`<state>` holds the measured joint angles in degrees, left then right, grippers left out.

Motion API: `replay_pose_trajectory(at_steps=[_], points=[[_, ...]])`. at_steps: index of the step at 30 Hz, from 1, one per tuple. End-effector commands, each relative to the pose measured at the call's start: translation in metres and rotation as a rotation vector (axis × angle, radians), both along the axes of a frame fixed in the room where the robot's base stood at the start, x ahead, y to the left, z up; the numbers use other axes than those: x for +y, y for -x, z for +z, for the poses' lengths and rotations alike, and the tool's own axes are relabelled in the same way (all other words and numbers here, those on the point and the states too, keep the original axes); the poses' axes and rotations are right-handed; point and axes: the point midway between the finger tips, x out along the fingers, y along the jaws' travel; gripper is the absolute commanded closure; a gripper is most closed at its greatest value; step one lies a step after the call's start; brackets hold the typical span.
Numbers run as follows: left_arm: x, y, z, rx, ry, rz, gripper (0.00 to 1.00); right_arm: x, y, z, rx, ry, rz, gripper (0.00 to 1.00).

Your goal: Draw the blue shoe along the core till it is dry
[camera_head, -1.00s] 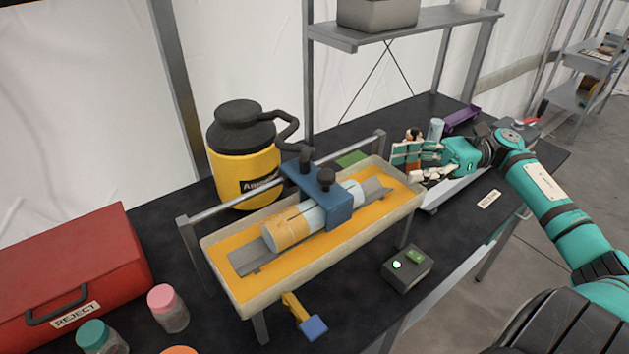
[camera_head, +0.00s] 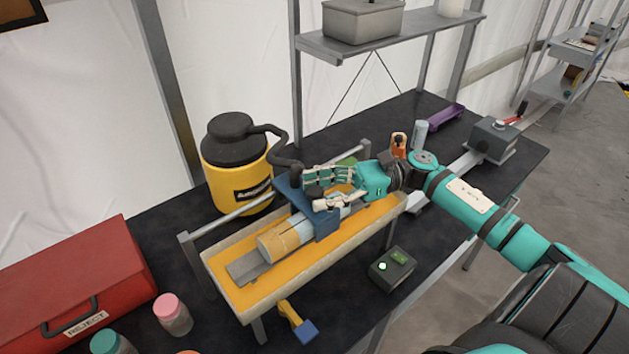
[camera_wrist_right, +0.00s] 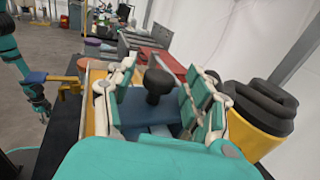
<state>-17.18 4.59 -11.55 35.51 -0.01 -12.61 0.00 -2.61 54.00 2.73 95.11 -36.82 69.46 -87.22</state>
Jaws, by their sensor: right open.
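The blue shoe (camera_head: 321,221) straddles the pale cylindrical core (camera_head: 285,240), which lies in the long tray (camera_head: 238,308) with an orange floor. The core's near end is tan and its middle pale blue. My right gripper (camera_head: 325,187) is at the top of the shoe, partly hiding it. In the right wrist view the open fingers (camera_wrist_right: 158,100) stand on either side of the shoe's black knob (camera_wrist_right: 159,82), with gaps visible beside it. Contact with the shoe's body is unclear. My left arm shows at the left edge there; its gripper (camera_wrist_right: 40,106) is too small to read.
A yellow jug (camera_head: 236,165) with a black lid and hose stands behind the tray. A red box (camera_head: 80,285) and jars (camera_head: 172,315) are at the left. A small control box (camera_head: 392,268) with a green light sits in front. A rail (camera_head: 235,215) runs along the tray's back.

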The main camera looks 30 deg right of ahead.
Motion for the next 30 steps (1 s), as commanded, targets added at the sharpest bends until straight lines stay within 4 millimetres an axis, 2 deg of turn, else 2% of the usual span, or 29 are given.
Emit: replay_pose_trajectory(at_steps=[5, 13, 25, 30], points=[[0.0005, -0.0003, 0.006, 0.0, -0.001, 0.001, 0.6, 0.0108, -0.0036, 0.0007, -0.001, 0.0, 0.0, 0.46], [0.0007, -0.0005, 0.0056, 0.0, -0.001, 0.002, 0.6, 0.0118, -0.0037, -0.0005, 0.0, 0.001, 0.0, 0.46], [0.0007, -0.0005, 0.0057, -0.001, -0.001, 0.002, 0.6, 0.0114, -0.0036, -0.0004, 0.0, 0.001, 0.0, 0.99], [0.0007, -0.0006, 0.0057, -0.001, -0.001, 0.002, 0.6, 0.0114, -0.0035, -0.0004, 0.0, 0.001, 0.001, 1.0]])
